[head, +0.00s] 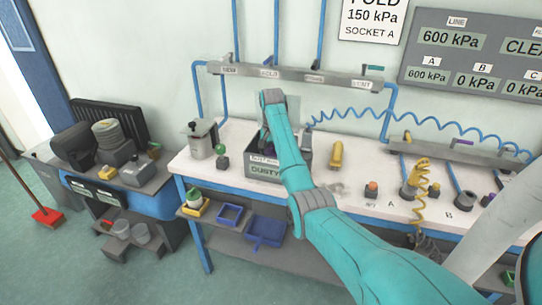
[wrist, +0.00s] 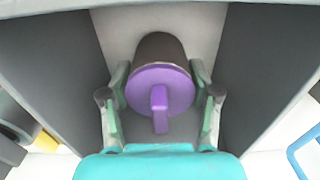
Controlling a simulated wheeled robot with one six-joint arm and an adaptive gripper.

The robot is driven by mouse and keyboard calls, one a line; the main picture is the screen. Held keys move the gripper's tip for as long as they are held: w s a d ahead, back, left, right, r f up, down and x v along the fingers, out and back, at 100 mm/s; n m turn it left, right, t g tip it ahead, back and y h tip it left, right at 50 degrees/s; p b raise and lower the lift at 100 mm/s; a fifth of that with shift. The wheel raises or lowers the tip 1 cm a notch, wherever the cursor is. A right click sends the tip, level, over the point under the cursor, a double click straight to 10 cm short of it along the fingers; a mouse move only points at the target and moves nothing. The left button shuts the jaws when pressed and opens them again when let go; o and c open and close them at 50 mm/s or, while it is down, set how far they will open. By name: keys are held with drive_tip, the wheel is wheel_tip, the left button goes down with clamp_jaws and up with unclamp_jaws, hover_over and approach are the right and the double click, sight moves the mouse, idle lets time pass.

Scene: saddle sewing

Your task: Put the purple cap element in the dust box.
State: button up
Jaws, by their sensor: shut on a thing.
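The purple cap element (wrist: 176,90) is between the two fingers of my gripper (wrist: 160,105) in the wrist view. It has a round purple flange with a raised bar and a dark cylindrical body behind it. My gripper is shut on it. The dust box (head: 265,172) is a grey open box labelled "DUSTY" on the white bench in the head view. In the wrist view its dark inner walls (wrist: 262,75) rise on both sides of the cap. In the head view my arm hides much of the box, the gripper and most of the cap.
A grey canister (head: 201,140) and a small green-topped piece (head: 222,158) stand left of the box. A yellow cylinder (head: 337,154) stands to its right. A pipe manifold (head: 300,78) with blue hoses hangs on the wall above.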

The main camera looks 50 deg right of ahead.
drive_tip(key=o, duration=1.2)
drive_tip(key=shift+f, duration=0.1)
